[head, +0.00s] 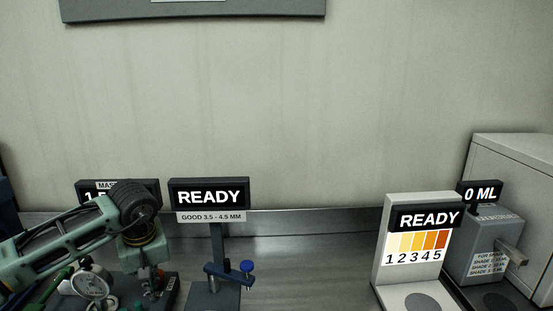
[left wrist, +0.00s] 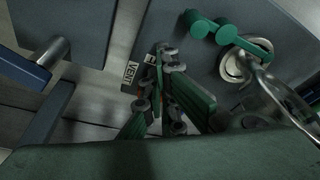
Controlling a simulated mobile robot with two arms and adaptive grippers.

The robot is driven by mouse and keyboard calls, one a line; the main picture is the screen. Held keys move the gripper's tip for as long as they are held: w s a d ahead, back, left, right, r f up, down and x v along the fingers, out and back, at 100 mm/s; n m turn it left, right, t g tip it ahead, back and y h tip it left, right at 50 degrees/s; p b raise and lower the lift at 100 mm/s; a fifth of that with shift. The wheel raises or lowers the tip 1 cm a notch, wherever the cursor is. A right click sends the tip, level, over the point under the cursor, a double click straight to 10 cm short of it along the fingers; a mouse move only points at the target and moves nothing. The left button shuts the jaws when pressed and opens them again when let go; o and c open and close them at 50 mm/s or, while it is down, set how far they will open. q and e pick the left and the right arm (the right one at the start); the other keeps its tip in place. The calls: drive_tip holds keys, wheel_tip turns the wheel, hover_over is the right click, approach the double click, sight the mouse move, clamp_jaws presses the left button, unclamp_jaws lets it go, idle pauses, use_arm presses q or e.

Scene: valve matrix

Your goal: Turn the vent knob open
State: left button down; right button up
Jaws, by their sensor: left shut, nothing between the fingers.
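My left gripper (left wrist: 160,88) is shut and empty, with its dark green fingers in the middle of the left wrist view. In the head view the left gripper (head: 150,279) points down at the lower left, partly hidden by my own wrist. A small "VENT" label (left wrist: 131,73) lies just left of the fingertips in the left wrist view. The vent knob itself is not clearly seen; the fingers cover the area beside the label. Whether the fingers touch it I cannot tell. My right gripper is not in view.
A gauge (head: 90,284) stands beside my left arm. A green lever (left wrist: 225,33) is near the fingers. A "READY" stand (head: 210,193) with a blue-knobbed clamp is right of the gripper. A shade-chart stand (head: 418,240) and grey dispenser (head: 488,240) are at right. The middle bench is clear.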

use_arm(q)
drive_tip(key=shift+w, duration=0.15)
idle(0.3)
drive_tip(key=shift+w+d, duration=0.1)
drive_tip(key=shift+d, duration=0.5)
drive_tip(key=shift+w+d, duration=0.45)
drive_tip(key=shift+d, duration=0.1)
drive_tip(key=shift+w+d+f, duration=0.1)
drive_tip(key=shift+w, duration=0.05)
drive_tip(key=shift+d, duration=0.1)
idle(0.5)
drive_tip(key=shift+s+d+f, duration=0.1)
drive_tip(key=shift+s, duration=0.1)
wheel_tip(320, 180, up, 6)
drive_tip(key=p, duration=0.4)
drive_tip(key=shift+w, duration=0.1)
